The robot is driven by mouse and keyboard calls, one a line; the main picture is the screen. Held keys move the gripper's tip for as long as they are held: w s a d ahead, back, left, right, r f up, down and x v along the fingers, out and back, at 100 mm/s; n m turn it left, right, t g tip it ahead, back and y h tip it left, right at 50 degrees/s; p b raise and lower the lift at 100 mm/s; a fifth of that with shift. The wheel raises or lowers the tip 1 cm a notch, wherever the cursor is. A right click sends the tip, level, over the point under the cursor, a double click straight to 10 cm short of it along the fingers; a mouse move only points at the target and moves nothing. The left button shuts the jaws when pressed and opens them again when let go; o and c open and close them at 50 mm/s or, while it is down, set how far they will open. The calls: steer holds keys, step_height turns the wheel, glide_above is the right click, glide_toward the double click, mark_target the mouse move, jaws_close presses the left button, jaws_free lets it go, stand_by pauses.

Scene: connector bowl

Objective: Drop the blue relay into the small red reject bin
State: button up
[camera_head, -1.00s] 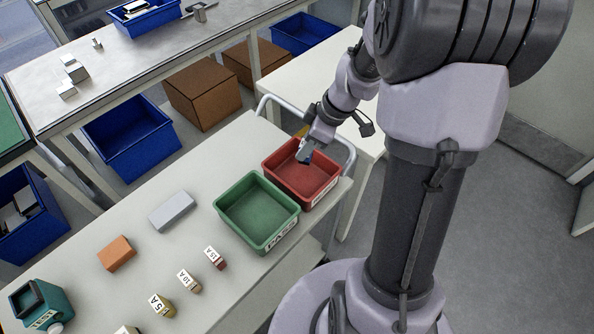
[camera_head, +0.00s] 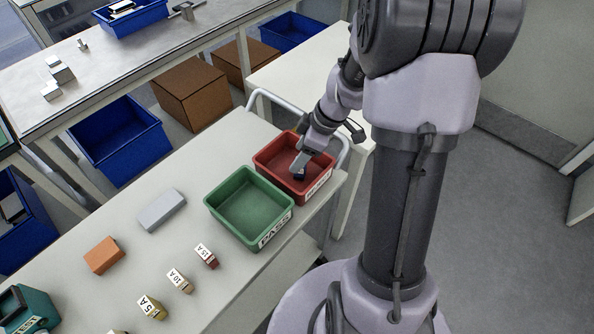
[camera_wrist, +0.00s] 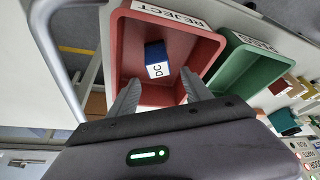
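The blue relay (camera_wrist: 155,58), with a white face marked "DC", is inside the red reject bin (camera_wrist: 125,40) in the wrist view. It lies beyond my fingertips and apart from both fingers; whether it rests flat on the floor is hard to tell. My gripper (camera_wrist: 161,82) is open, its two fingers spread wide over the near side of the bin. In the head view the red bin (camera_head: 262,160) stands at the bench's far end. My gripper (camera_head: 299,166) reaches down into it, with the dark blue relay (camera_head: 301,175) just below the tips.
The green PASS bin (camera_head: 248,208) stands right beside the red bin. Several fuses, a grey block (camera_head: 162,210), an orange block (camera_head: 104,255) and a teal tester (camera_head: 25,309) sit along the bench. A metal rail (camera_head: 290,98) curves behind the red bin.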

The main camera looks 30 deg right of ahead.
steer(key=p+v, duration=0.6)
steer(key=v, duration=1.1)
steer(key=shift+d+r+p, duration=0.2)
steer(key=shift+p, duration=0.2)
steer(key=s+a+r+m+t, duration=0.1)
steer(key=s+a+r+m, duration=0.2)
steer(key=a, duration=0.4)
steer(key=s+a+r+m+t, duration=0.1)
steer(key=s+a+r+m, duration=0.1)
steer(key=s+a+m, duration=0.3)
steer(key=s+a+r+m+h, duration=0.1)
steer(key=s+a+r+m, duration=0.2)
steer(key=a, duration=0.6)
steer(key=s+m, duration=0.2)
steer(key=m, duration=0.1)
steer(key=shift+a+r+t+b, duration=0.2)
steer(key=shift+r+t+b, duration=0.1)
steer(key=shift+t+b, duration=0.1)
